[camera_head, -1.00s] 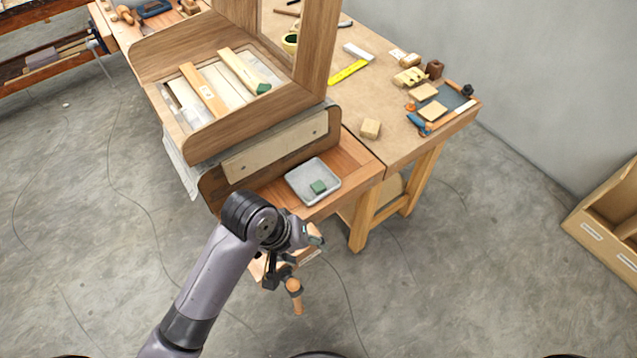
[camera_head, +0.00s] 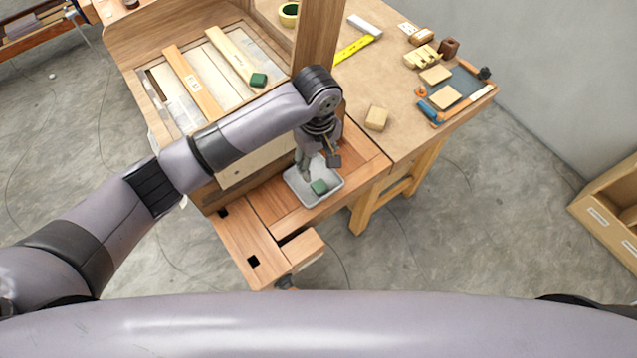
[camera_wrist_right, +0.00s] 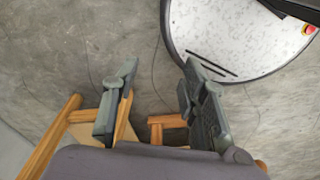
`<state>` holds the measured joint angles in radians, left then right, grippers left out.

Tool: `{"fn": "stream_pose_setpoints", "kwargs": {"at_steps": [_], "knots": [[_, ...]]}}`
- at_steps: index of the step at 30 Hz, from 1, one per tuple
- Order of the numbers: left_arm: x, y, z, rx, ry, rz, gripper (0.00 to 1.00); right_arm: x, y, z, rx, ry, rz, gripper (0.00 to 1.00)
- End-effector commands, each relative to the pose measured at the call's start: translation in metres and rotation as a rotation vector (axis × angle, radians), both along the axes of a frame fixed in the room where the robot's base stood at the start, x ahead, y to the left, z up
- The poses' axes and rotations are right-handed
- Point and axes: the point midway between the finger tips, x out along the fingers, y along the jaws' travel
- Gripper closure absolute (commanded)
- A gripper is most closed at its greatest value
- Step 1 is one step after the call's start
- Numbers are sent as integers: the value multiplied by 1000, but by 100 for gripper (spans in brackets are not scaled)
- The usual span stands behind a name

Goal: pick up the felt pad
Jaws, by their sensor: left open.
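A small green felt pad (camera_head: 319,187) lies in a shallow grey tray (camera_head: 304,193) on the wooden bench. A similar green piece (camera_head: 258,80) sits at the end of a pale wood strip on the bent wooden form. My left gripper (camera_head: 319,166) is open, pointing down over the back part of the tray, just behind the pad. The arm hides some of the tray's back edge; I cannot tell how high the fingertips are. My right gripper (camera_wrist_right: 158,100) is open and empty in the right wrist view, with floor and bench legs behind it.
The bent wooden form (camera_head: 312,42) rises behind my left arm. A small wood block (camera_head: 376,118) stands on the bench right of the tray. A yellow rule (camera_head: 353,48), a tape roll (camera_head: 289,14) and a dark mat (camera_head: 462,92) with small pieces are farther back.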

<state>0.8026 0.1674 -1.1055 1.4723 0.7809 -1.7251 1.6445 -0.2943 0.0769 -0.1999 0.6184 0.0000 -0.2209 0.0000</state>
Motion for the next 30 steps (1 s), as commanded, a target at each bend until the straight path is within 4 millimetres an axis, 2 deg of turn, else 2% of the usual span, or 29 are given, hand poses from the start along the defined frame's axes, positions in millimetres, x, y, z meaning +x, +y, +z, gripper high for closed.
{"fn": "stream_pose_setpoints", "kwargs": {"at_steps": [1, 3, 6, 8, 12, 15, 17, 20, 27, 30], "knots": [[0, 1, -12, 2, 2, 1, 47, -17, -2, -1, -3, 24, 1, 60], [1, 1, -27, 3, 1, 1, 47, -33, -3, -1, -6, 48, 2, 60], [1, 1, -46, 2, 0, 0, 47, -42, -6, -2, -9, 59, 2, 60], [1, 0, -55, 1, 0, 0, 47, -36, -7, -2, -10, 51, 3, 60], [1, 0, -67, 0, -1, -1, 47, 0, -7, 1, -8, -3, 4, 60], [2, 0, -70, -2, -2, -1, 47, 20, -6, 1, -4, -35, 4, 60], [2, -1, -73, -1, -3, -2, 47, 24, -5, -2, -4, -39, 3, 60], [4, 0, -81, -1, -4, -2, 47, 18, -5, -11, -4, -30, 3, 60], [7, 0, -105, -1, -6, -2, 47, -17, -2, -47, -2, 25, 1, 60], [7, 0, -116, -1, -4, -1, 47, -18, 0, -60, -1, 26, -1, 60]]}}
